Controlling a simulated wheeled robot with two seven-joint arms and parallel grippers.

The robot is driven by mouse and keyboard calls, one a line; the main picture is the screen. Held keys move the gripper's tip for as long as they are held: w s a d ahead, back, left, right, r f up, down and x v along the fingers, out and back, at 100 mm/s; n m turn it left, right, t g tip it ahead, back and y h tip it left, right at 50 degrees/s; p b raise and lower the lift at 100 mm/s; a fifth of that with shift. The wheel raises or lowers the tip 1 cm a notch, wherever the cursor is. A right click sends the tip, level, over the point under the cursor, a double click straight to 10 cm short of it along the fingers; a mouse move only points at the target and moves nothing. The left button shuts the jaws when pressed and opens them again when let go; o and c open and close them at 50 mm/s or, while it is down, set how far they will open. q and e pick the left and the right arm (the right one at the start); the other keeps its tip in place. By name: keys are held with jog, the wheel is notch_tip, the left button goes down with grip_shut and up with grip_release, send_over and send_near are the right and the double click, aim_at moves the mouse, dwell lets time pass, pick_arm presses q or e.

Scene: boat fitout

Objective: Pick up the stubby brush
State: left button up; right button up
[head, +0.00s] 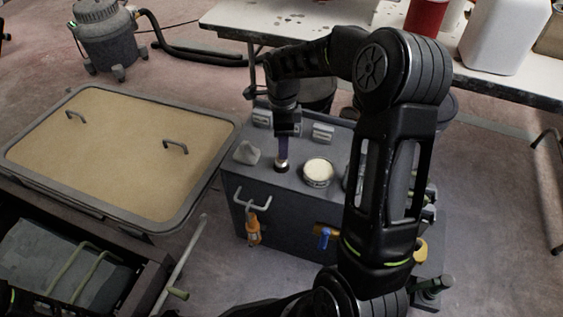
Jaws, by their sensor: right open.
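My right arm crosses the right half of the view and hides part of the cabinet top. My left gripper is not in view.
An open round tin (318,172) stands just right of the brush, and a grey lump (246,152) lies left of it. Orange (254,230) and blue (324,238) handled tools are on the cabinet front. A framed tan panel (120,150) lies left. A white table (300,22) stands behind.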

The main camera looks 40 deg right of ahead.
notch_tip(320, 180, down, 5)
jog(key=shift+f+b, duration=0.1)
jog(key=shift+b, duration=0.85)
grip_shut()
dwell(0.3)
